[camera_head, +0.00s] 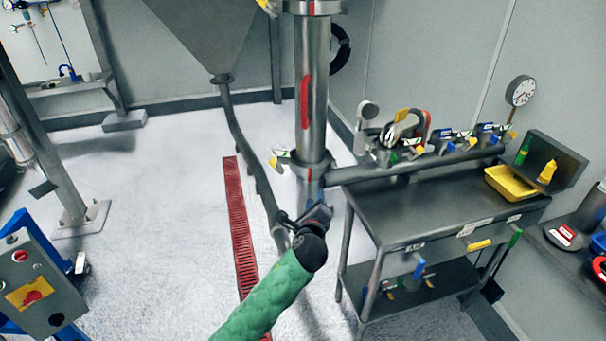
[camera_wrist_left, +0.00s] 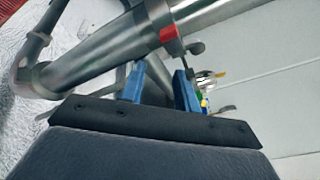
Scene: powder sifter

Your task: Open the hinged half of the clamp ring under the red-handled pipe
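The steel pipe (camera_head: 312,70) with the red handle (camera_head: 305,102) stands upright in the middle of the head view. The clamp ring (camera_head: 303,162) circles its lower end, with a yellow-tipped lever at its left. My left gripper (camera_head: 318,208) is just below the ring and partly hidden by my wrist. In the left wrist view, its blue fingertips (camera_wrist_left: 160,82) are apart with a gap between them. The pipework (camera_wrist_left: 100,55) with a red mark (camera_wrist_left: 168,33) lies beyond the fingers. I cannot tell whether they touch anything. My right gripper is out of view.
A steel bench (camera_head: 420,205) with valves, clamps and a yellow tray (camera_head: 508,183) stands close at right. A hopper (camera_head: 215,35) with a thin pipe is at left. A red floor grate (camera_head: 240,225) runs below. A control box (camera_head: 35,290) stands front left.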

